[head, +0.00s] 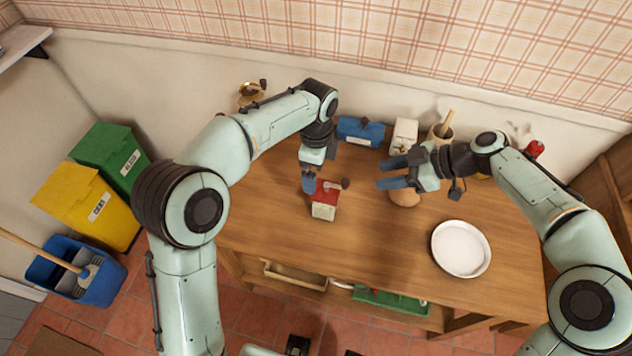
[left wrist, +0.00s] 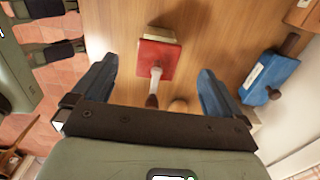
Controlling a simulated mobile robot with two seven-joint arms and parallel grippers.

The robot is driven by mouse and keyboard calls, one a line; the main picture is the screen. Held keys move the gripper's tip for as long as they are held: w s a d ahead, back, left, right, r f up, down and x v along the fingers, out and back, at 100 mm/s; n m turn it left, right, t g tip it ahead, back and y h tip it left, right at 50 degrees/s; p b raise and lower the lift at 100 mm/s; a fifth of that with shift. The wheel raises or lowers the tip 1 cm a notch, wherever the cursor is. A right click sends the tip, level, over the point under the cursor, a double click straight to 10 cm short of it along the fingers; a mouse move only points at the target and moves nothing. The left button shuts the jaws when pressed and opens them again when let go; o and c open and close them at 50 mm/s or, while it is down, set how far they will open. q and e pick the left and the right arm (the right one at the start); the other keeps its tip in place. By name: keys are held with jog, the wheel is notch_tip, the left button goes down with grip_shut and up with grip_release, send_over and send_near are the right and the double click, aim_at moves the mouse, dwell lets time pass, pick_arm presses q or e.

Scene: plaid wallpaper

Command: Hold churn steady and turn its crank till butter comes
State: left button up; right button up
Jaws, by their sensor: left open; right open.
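The churn (head: 324,206) is a small pale box with a red lid, upright on the wooden table. Its crank (head: 334,186) has a light arm and a dark knob at the right end. In the left wrist view the churn's red lid (left wrist: 152,60) and crank (left wrist: 155,84) lie between the open fingers' lines. My left gripper (head: 309,182) is open at the lid's left rear in the head view; I cannot tell whether it touches. My right gripper (head: 388,173) is open and empty, right of the churn and apart from it.
A white round dish (head: 461,249) stands at the table's right. A brown rounded thing (head: 405,198) lies under my right gripper. A blue box (head: 360,131), a white container (head: 404,134) and a pot with a wooden handle (head: 440,134) line the back. The front middle is clear.

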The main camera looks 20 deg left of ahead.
aim_at(326, 201)
pick_arm(q)
notch_tip(326, 201, down, 10)
dwell(0.4)
jog(key=c, duration=1.3)
jog(key=shift+o, duration=0.2)
